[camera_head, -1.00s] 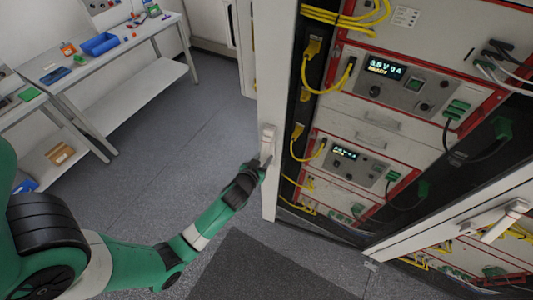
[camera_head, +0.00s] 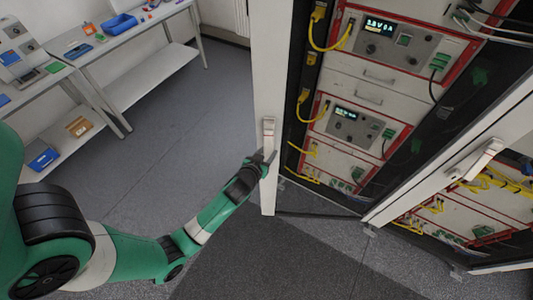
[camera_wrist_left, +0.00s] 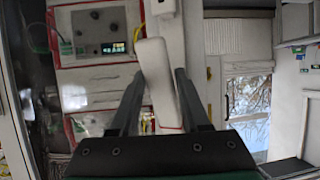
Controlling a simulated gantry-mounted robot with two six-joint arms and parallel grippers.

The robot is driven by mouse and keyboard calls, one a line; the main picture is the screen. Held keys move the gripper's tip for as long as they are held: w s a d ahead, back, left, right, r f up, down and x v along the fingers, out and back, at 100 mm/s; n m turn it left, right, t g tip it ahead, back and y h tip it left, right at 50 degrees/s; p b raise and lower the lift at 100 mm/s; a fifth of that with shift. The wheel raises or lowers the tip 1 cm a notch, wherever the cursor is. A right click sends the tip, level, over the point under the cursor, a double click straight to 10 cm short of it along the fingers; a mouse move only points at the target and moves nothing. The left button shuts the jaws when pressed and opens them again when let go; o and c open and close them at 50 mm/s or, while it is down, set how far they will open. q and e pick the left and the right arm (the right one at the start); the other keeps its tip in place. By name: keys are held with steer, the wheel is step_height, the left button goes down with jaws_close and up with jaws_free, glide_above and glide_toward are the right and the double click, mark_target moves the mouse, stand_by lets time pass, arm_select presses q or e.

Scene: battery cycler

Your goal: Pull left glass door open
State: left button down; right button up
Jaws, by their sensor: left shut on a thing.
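The left glass door (camera_head: 271,60) of the cabinet stands swung out, its pale frame seen nearly edge-on in the head view. Its white upright handle (camera_head: 268,133) is on the frame's lower part. My left gripper (camera_head: 265,158) is at the handle's lower end. In the left wrist view the handle (camera_wrist_left: 158,82) lies between the two dark fingers of my left gripper (camera_wrist_left: 157,85), shut on it. My right gripper is not in view.
The right door (camera_head: 455,155) stands at the right with its own white handle (camera_head: 478,160). Behind are rack units (camera_head: 350,125) with yellow cables. Workbenches (camera_head: 125,45) with a blue bin (camera_head: 120,24) stand at the upper left. The floor (camera_head: 185,130) between is clear.

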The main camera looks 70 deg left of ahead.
arm_select(q)
steer(key=shift+w, duration=0.1)
steer(key=c, duration=0.8)
jaws_free()
steer(key=shift+a, duration=0.1)
steer(key=shift+c, duration=0.2)
steer(key=o, duration=0.4)
steer(key=shift+w, duration=0.1)
steer(key=shift+c, duration=0.2)
steer(key=v, duration=1.1)
steer(key=shift+s+d, duration=0.25)
